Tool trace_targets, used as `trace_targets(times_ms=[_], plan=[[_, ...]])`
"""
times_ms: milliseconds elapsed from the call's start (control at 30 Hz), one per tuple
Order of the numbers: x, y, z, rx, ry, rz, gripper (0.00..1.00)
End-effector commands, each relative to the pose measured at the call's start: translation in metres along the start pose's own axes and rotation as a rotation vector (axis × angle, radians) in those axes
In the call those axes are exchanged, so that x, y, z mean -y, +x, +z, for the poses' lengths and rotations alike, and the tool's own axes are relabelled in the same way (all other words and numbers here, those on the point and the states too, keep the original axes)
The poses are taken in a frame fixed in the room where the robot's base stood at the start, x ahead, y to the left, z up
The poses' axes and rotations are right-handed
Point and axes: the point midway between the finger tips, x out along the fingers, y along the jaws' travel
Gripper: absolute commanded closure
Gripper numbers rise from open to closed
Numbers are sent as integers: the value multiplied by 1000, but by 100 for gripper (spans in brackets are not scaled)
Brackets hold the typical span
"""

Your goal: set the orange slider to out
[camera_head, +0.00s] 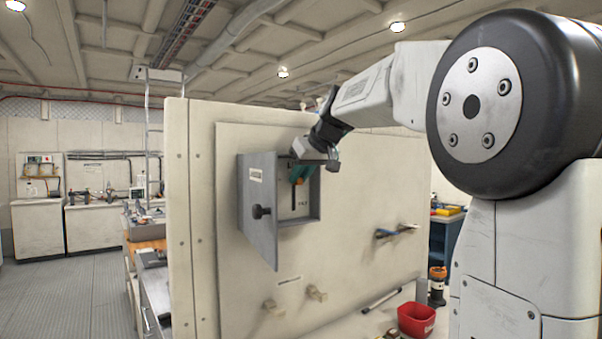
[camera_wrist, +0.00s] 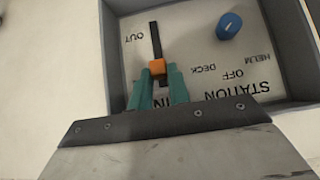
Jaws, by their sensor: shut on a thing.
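The orange slider (camera_wrist: 157,67) sits in a dark straight slot (camera_wrist: 154,38) on a pale panel inside a grey box (camera_head: 319,198). In the wrist view, OUT is printed beside the far end of the slot and IN near my fingers. The slider is away from the OUT end, with bare slot showing between. My gripper (camera_wrist: 160,82) has its teal fingers shut on the slider, one on each side. The slot's near end is hidden by the fingers.
A blue knob (camera_wrist: 229,25) with DECK, OFF and HELM labels is beside the slot. The box's grey door (camera_head: 259,235) hangs open at the left. Pegs (camera_head: 317,293) stick out of the wall below. A red bin (camera_head: 416,319) stands at lower right.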

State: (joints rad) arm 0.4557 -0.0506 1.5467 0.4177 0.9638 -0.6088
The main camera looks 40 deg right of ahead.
Motion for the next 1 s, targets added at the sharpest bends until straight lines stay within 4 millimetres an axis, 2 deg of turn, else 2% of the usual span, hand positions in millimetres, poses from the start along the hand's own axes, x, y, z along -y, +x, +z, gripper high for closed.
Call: trace_targets(times_ms=[200, 300, 667, 700, 767, 1000], plan=[[0, 34, 34, 5, 3, -2, 100], [0, 44, 44, 3, 2, -1, 100], [0, 50, 51, 8, 1, -1, 100], [0, 50, 51, 8, 2, -2, 74], [0, 50, 51, 8, 2, -2, 60], [0, 49, 50, 4, 1, -1, 60]])
